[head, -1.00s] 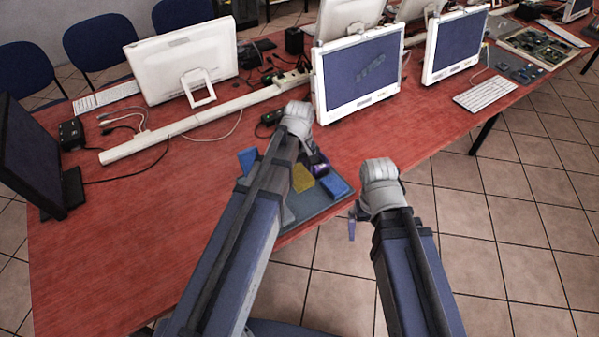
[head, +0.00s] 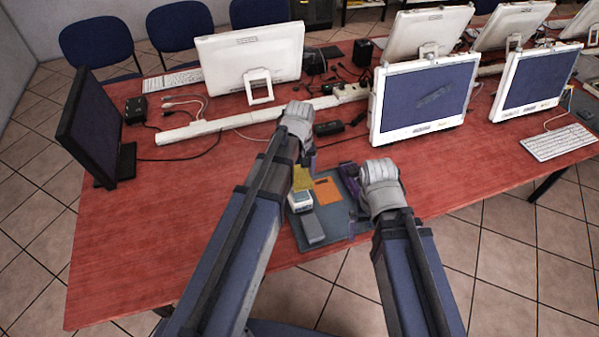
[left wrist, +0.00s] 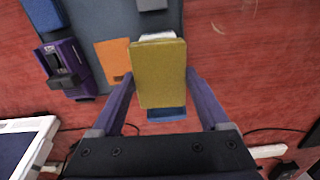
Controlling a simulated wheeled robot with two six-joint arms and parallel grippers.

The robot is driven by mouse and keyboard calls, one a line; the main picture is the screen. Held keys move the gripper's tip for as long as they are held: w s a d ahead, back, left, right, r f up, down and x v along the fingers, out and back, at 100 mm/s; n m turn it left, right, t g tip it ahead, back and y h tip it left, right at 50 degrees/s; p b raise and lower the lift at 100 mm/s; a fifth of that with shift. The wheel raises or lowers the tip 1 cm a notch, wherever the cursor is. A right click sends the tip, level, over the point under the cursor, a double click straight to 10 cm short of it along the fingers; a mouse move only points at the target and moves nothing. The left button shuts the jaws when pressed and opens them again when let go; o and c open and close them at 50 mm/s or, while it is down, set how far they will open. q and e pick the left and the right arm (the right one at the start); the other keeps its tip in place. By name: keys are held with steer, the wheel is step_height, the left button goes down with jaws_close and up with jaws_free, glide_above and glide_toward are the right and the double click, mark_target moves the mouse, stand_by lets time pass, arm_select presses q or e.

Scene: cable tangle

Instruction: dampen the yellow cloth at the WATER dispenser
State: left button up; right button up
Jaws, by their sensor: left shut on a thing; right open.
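The yellow cloth (left wrist: 158,72) is a flat yellow slab between the fingers of my left gripper (left wrist: 160,78), which is shut on it. In the head view the cloth (head: 302,179) shows beside my left arm, above the left edge of a grey tray (head: 338,232). A white box-like item (head: 299,201) stands just below the cloth in the picture; in the left wrist view the cloth partly covers it. I cannot read any WATER label.
The tray also bears an orange sheet (head: 328,190), a grey block (head: 312,229) and a purple device (left wrist: 68,68). A blue piece (left wrist: 166,113) shows below the cloth. A monitor (head: 423,98) stands behind. The red table (head: 170,230) is clear at left.

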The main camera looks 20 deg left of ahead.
mark_target(300, 193)
arm_select(q)
steer(key=shift+f+b, duration=2.65)
steer(key=shift+f, duration=0.2)
steer(key=shift+f+b, duration=0.5)
steer(key=shift+b, duration=0.05)
steer(key=shift+r, duration=0.1)
step_height(300, 193, up, 7)
steer(key=p, duration=0.7)
